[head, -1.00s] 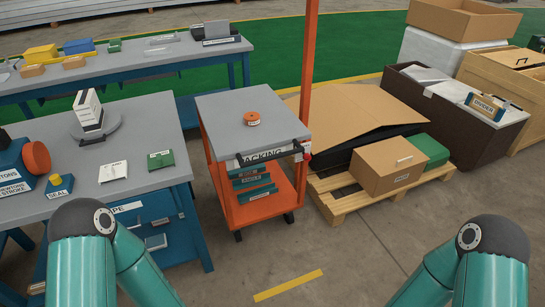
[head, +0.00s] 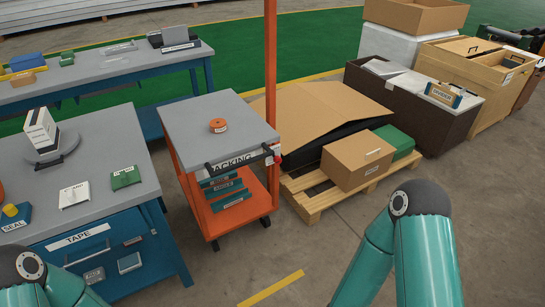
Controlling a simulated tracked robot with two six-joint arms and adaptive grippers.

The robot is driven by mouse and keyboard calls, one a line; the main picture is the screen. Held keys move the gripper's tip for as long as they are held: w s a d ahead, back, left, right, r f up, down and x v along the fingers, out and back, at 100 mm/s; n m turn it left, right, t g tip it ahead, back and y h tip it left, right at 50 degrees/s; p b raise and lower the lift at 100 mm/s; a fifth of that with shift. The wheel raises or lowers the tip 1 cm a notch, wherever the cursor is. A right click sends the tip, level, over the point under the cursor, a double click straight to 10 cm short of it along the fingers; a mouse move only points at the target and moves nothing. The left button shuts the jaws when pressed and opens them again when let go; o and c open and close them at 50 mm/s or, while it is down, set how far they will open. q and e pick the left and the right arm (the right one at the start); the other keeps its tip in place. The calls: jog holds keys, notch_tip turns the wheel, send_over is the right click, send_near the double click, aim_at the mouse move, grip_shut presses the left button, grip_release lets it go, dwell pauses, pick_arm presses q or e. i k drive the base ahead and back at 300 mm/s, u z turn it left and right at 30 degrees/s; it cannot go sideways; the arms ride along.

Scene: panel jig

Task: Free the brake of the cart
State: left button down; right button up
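The cart (head: 205,112) stands in the middle of the head view. It has a grey top, orange frame, orange lower shelf and dark castors. A black handle bar (head: 235,155) runs along its near edge above a "PACKING" label. A small red part (head: 277,158) sits at the right end of the handle; I cannot tell if it is the brake. An orange round roll (head: 218,125) lies on the top. Several teal labelled boxes (head: 225,187) are on the cart below the top. My two teal arms show at the bottom corners; both grippers are out of view.
A grey workbench (head: 105,135) with blue legs stands close on the cart's left. A pallet (head: 318,205) with cardboard boxes (head: 357,160) stands close on its right. The floor in front is clear, with a yellow line (head: 270,288).

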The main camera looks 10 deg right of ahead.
aim_at(278, 159)
jog(key=i, duration=0.9)
jog(key=z, duration=0.05)
